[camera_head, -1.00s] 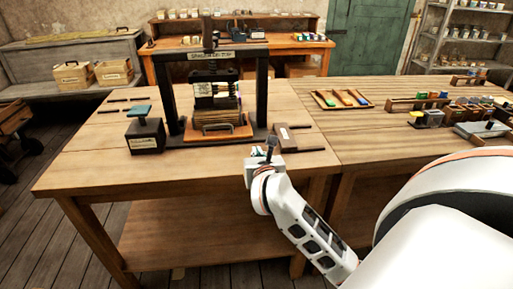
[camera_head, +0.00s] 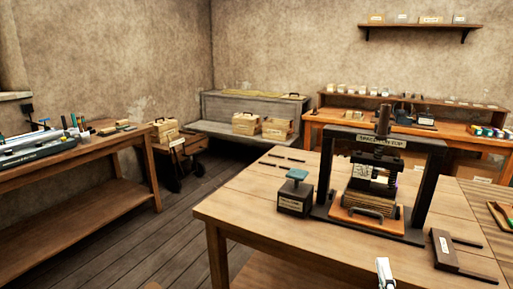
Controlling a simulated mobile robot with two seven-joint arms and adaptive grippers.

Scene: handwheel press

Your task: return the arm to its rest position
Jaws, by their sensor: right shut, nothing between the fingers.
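My right gripper (camera_head: 385,272) shows only as a small pale piece at the bottom edge, in front of the table's near side. It is shut and empty; the rest of my right arm is out of frame. My left gripper is not in view. The handwheel press (camera_head: 428,185) stands on the wooden table (camera_head: 290,240), with a dark frame, a labelled crossbeam and a post on top. A stack on an orange-brown board with a handle (camera_head: 372,221) sits under it.
A dark block with a teal top (camera_head: 295,194) stands left of the press. A dark labelled block (camera_head: 444,250) lies to its right. A workbench (camera_head: 70,165) with tools stands at the left. Wooden crates (camera_head: 277,129) rest on a grey bench behind.

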